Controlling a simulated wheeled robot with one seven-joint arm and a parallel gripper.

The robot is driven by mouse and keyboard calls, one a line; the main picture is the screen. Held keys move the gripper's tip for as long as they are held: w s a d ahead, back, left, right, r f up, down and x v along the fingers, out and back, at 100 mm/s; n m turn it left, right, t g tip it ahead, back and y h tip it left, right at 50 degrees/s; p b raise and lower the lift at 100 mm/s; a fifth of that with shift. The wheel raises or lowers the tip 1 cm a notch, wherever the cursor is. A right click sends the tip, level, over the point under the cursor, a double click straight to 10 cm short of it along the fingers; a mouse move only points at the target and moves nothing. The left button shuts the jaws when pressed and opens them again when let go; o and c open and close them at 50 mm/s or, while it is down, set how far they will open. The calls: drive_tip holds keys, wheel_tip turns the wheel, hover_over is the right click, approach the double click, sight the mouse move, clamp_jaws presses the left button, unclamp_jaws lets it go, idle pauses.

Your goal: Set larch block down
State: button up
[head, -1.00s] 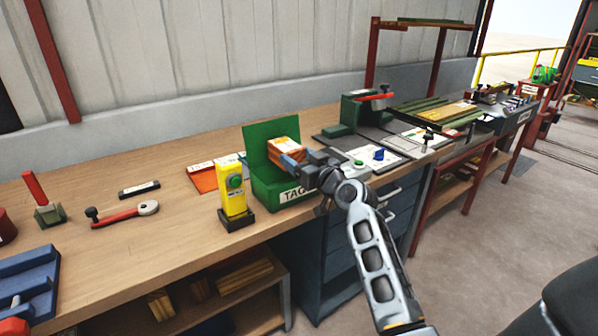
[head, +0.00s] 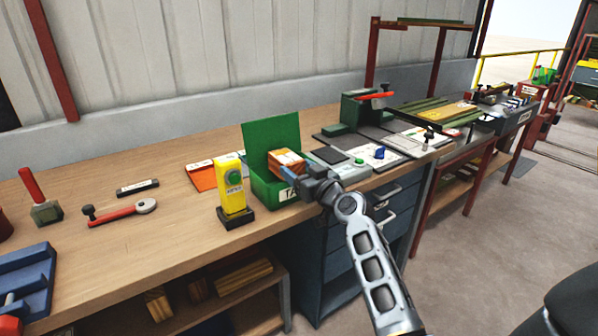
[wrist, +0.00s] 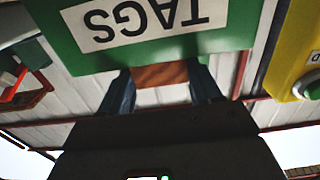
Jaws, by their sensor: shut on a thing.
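The larch block (head: 287,160) is a small orange-brown wooden block. In the head view it is at the open green box labelled TAGS (head: 262,184), low against the box's opening. My gripper (head: 292,172) is shut on the block and reaches in from the right over the box's front edge. In the wrist view the block (wrist: 160,75) shows between my two dark fingers, partly hidden behind the green box front (wrist: 220,40). I cannot tell whether the block touches the box floor.
A yellow device with a green button (head: 234,190) stands just left of the box. Orange and white cards (head: 201,176) lie behind it. A red-handled tool (head: 120,213) lies further left. Panels and a blue knob (head: 379,152) are to the right. Bare bench top lies at left centre.

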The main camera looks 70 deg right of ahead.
drive_tip(key=shift+f, duration=0.2)
drive_tip(key=o, duration=1.2)
drive_tip(key=shift+r, duration=0.1)
drive_tip(key=shift+r+p, duration=0.6)
drive_tip(key=shift+p, duration=0.1)
drive_tip(key=b+v, duration=0.3)
drive_tip(key=v, duration=0.9)
drive_tip(key=shift+f, duration=0.15)
